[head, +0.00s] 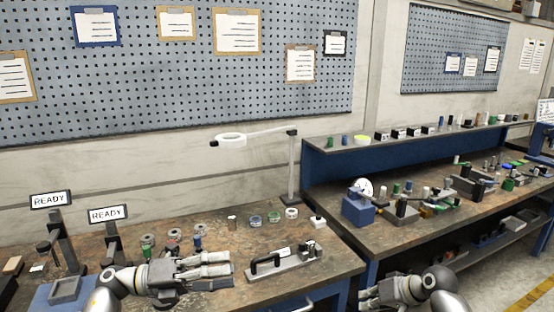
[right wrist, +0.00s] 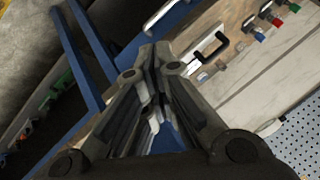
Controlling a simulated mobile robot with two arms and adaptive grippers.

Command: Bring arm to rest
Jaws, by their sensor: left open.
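My left gripper (head: 222,270) is open over the front of this bench, left of a black-handled fixture, fingers pointing right. My right gripper (head: 368,298) is low in front of the gap between benches; in the right wrist view its fingers (right wrist: 155,58) are together with nothing visible between them.
The black-handled fixture (head: 284,262) stands near the bench's right end. Two READY signs (head: 108,214) stand at left. Several small jars (head: 273,216) line the back. A second bench (head: 390,240) with a crowded shelf stands at right. Space under the ring is open.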

